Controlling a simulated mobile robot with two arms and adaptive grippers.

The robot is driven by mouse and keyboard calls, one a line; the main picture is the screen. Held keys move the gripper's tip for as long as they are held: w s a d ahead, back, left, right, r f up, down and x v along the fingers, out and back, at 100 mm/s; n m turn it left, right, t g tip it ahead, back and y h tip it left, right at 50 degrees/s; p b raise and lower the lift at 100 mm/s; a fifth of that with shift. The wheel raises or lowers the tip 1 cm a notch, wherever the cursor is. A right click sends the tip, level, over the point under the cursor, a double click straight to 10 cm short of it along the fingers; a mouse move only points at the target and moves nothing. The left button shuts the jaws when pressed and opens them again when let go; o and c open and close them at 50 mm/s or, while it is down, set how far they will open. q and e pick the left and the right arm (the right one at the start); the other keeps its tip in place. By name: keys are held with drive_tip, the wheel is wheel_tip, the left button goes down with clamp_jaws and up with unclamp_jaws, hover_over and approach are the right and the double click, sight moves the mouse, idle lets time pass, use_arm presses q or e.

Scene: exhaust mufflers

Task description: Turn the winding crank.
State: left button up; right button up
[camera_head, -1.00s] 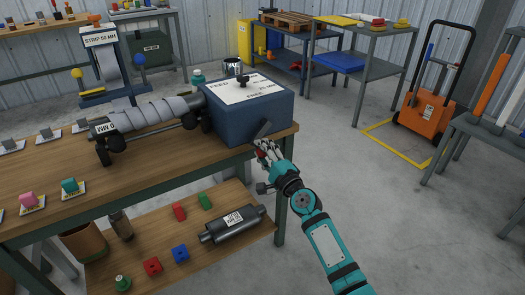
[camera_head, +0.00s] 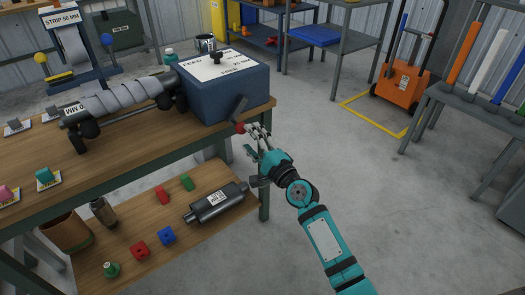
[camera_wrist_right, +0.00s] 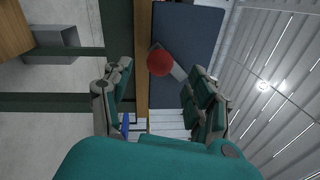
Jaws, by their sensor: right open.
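The winding crank (camera_head: 238,108) is a dark flat arm on the right end of the blue feed box (camera_head: 225,95). Its red knob (camera_head: 240,127) is at the lower end of the arm. My right gripper (camera_head: 256,142) is open and empty, just below and right of the knob. In the right wrist view the red knob (camera_wrist_right: 160,62) appears between the two spread fingers, beyond their tips, and they do not seem to touch it. A grey wrapped muffler (camera_head: 125,97) lies on the winder left of the box. My left gripper is not in view.
The wooden bench (camera_head: 120,150) has its right edge below the crank. A dark muffler (camera_head: 217,203) and several coloured blocks lie on the lower shelf. An orange trolley (camera_head: 402,80) stands at the back right. The floor right of the bench is clear.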

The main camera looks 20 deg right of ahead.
drive_tip(key=v, duration=0.6)
drive_tip(key=shift+s, duration=0.1)
idle(1.5)
